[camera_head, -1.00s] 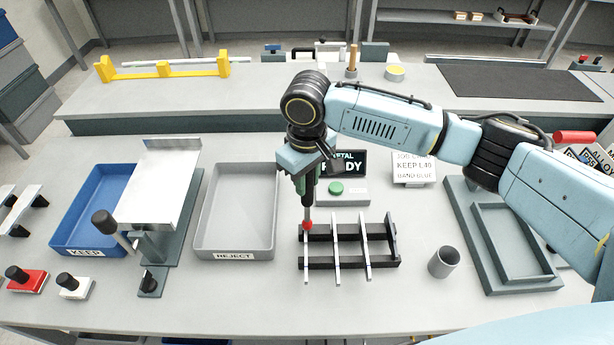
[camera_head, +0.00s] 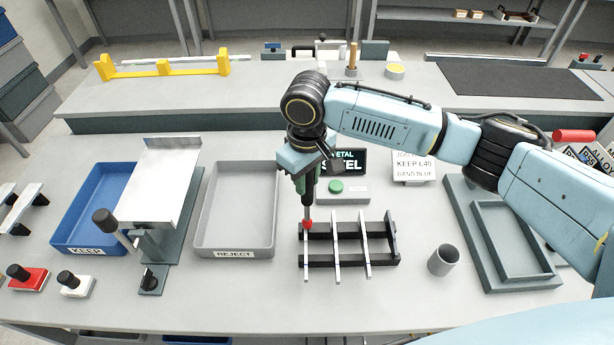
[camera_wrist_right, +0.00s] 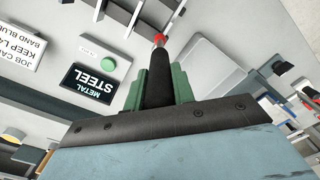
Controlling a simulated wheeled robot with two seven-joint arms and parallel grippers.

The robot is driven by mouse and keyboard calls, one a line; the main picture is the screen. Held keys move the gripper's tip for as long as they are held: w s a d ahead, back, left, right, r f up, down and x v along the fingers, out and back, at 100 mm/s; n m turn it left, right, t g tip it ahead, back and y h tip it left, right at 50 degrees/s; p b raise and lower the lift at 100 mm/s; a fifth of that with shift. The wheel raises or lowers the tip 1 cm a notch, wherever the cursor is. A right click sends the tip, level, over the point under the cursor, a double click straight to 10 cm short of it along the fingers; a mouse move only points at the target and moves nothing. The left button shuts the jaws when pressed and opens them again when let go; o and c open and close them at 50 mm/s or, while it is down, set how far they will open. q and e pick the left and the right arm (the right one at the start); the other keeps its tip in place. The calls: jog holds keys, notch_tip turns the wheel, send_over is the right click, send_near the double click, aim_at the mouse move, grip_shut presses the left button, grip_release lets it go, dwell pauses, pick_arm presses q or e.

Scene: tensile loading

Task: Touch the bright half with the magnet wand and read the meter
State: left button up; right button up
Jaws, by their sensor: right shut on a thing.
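My right gripper (camera_head: 306,184) is shut on the magnet wand (camera_head: 308,205), which points down with a red tip; the wand also shows in the right wrist view (camera_wrist_right: 158,80). The tip is at the far part of the leftmost bar (camera_head: 305,251) of several thin pale bars lying across a black rack (camera_head: 352,263). It appears to touch the bar. I cannot make out a bright half on it. The meter (camera_head: 350,162) stands behind the rack, partly hidden by my gripper; in the right wrist view its screen (camera_wrist_right: 92,90) reads METAL STEEL. My left gripper is not in view.
A grey REJECT tray (camera_head: 234,253) and a blue KEEP tray (camera_head: 72,245) lie to the left, with a metal plate stand (camera_head: 158,190) between. A grey cup (camera_head: 443,260) stands right of the rack. The job card (camera_head: 414,168) is behind.

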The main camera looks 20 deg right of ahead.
jog(key=shift+s+f+p, duration=0.15)
jog(key=shift+p, duration=0.4)
dwell(1.7)
jog(key=shift+r+p, duration=2.05)
jog(key=shift+r, duration=1.55)
